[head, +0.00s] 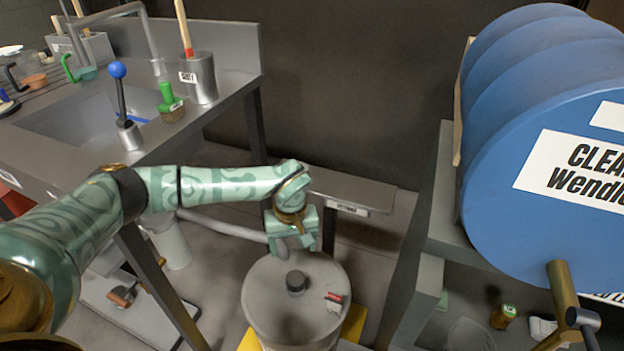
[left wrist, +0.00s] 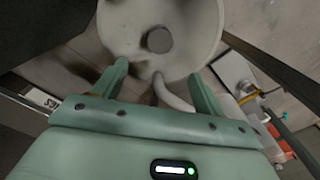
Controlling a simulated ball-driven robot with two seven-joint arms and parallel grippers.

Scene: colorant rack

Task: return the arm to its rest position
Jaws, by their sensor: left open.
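My left arm reaches in from the left in the head view, patterned in pale and dark green. Its gripper (head: 293,243) hangs over the back edge of a grey round lidded drum (head: 262,300) with a dark knob (head: 296,281) on top. In the left wrist view the two fingers of the left gripper (left wrist: 158,82) are spread apart with nothing held between them. The drum lid (left wrist: 118,22) and its knob (left wrist: 158,40) show beyond the fingertips. My right gripper is in neither view.
A grey sink counter (head: 50,145) stands at the left, with a blue-knobbed lever (head: 118,72), a green-topped bottle (head: 168,95) and a grey canister (head: 200,80). Large blue drums (head: 560,150) fill the right. A low grey bench (head: 350,188) stands behind the gripper.

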